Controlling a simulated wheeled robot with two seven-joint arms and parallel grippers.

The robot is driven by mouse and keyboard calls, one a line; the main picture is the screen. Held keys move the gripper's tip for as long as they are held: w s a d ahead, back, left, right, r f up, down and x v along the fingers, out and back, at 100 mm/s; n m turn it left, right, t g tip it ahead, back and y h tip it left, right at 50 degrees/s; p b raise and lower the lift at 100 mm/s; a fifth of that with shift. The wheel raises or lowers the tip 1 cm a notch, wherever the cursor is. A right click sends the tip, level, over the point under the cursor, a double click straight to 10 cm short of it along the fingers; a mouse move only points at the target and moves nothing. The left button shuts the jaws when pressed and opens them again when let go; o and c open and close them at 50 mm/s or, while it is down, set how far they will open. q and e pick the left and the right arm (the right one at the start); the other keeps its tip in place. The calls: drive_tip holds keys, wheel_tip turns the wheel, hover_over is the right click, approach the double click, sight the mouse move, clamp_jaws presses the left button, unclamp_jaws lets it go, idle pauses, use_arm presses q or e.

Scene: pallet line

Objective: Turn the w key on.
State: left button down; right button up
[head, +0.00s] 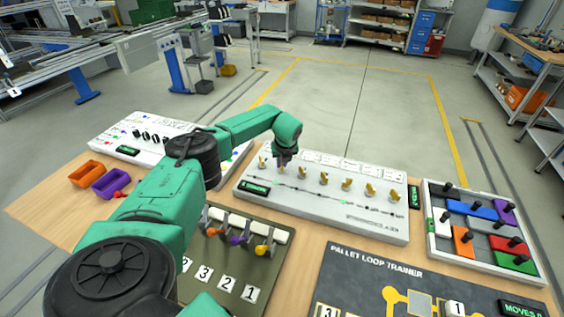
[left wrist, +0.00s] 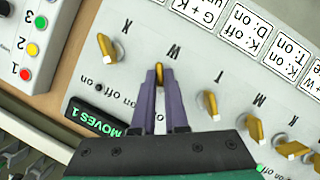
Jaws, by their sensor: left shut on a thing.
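The w key is a small yellow key on the white key panel (head: 320,213). In the left wrist view the w key (left wrist: 159,71) stands under its upside-down W label. My left gripper (left wrist: 159,82) is shut on it, with a purple finger on each side. In the head view my left gripper (head: 283,158) reaches down onto the second key from the left and mostly hides it. The key lies nearly straight up and down in the left wrist view. My right gripper is not in view.
A green-lettered display (left wrist: 95,119) reads MOVES 1. Rule cards (left wrist: 243,18) stand along the panel's back edge. Other puzzle boards surround the panel.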

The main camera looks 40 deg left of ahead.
use_arm(q)
drive_tip(key=m, duration=0.2)
drive_tip(key=shift+a+m+t+h+b, duration=0.1)
drive_tip(key=shift+m+t+h+b, duration=0.2)
drive_tip(key=shift+m+t, duration=0.1)
drive_tip(key=m+b, duration=0.1)
drive_tip(key=m, duration=0.1)
drive_tip(key=shift+a+f+m+t+h, duration=0.1)
drive_tip(key=shift+m+t+h, duration=0.2)
drive_tip(key=shift+h, duration=0.1)
drive_tip(key=m+h+b, duration=0.1)
drive_tip(key=m+b, duration=0.1)
drive_tip(key=m, duration=0.1)
drive_tip(key=m+h+b, duration=0.1)
drive_tip(key=m+b, duration=0.2)
drive_tip(key=shift+a+h, duration=0.1)
drive_tip(key=shift+h, duration=0.2)
drive_tip(key=shift+a+m+h+b, duration=0.1)
drive_tip(key=shift+m+h+b, duration=0.85)
drive_tip(key=shift+m, duration=1.05)
drive_tip(key=shift+r+y, duration=0.2)
drive_tip(key=shift+y, duration=0.05)
drive_tip(key=c, duration=0.9)
unclamp_jaws()
drive_tip(key=shift+s, duration=0.1)
drive_tip(key=shift+c, duration=0.2)
